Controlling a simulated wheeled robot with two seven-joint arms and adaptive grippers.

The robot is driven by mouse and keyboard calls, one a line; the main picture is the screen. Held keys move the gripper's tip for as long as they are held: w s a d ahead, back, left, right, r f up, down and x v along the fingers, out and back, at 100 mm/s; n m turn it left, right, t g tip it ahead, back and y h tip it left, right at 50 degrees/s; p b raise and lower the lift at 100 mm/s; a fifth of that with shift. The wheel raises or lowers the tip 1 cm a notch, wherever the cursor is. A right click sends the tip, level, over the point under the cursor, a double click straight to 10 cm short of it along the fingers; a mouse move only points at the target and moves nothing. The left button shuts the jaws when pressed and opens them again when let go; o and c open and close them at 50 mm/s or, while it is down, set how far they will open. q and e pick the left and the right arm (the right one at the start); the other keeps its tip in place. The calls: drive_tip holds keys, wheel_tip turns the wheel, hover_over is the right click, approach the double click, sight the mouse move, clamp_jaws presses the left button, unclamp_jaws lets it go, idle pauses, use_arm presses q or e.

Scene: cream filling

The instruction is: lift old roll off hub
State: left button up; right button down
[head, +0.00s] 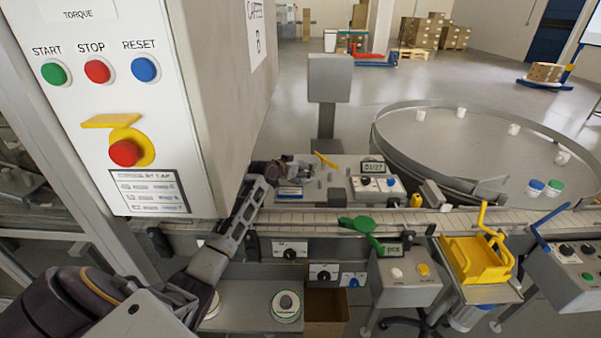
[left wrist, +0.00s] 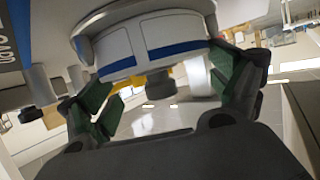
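The old roll (left wrist: 150,42) shows large at the top of the left wrist view, with a white side and blue bands. A dark round knob or hub end (left wrist: 159,84) sticks out below it. My left gripper (left wrist: 165,88) has its green-padded fingers spread wide, one at each side near the roll's lower edge; I cannot tell whether they touch it. In the head view my left gripper (head: 280,172) is beside the machine behind the conveyor, with the roll small and partly hidden there. My right gripper is not in view.
The white control cabinet (head: 195,100) stands close to my left arm. A conveyor (head: 330,219) runs across the front. A roll with a green rim (head: 286,305) lies on the lower shelf (head: 245,312). A green lever (head: 362,229) and yellow holder (head: 477,260) are to the right.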

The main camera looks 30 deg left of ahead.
sight(300, 163)
use_arm(q)
drive_tip(key=c, duration=0.5)
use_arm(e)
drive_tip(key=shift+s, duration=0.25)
use_arm(q)
drive_tip(key=shift+r, duration=0.1)
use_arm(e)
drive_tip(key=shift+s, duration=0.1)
use_arm(q)
drive_tip(key=shift+r, duration=1.85)
drive_tip(key=shift+s+f, duration=0.2)
drive_tip(key=shift+s, duration=0.05)
drive_tip(key=shift+s+a, duration=0.1)
drive_tip(key=shift+s, duration=0.9)
drive_tip(key=s+b, duration=0.1)
drive_tip(key=s, duration=1.2)
drive_tip(key=shift+s+a+b, duration=0.1)
drive_tip(key=shift+a+b, duration=0.1)
drive_tip(key=shift+b, duration=0.1)
drive_tip(key=shift+s, duration=1.1)
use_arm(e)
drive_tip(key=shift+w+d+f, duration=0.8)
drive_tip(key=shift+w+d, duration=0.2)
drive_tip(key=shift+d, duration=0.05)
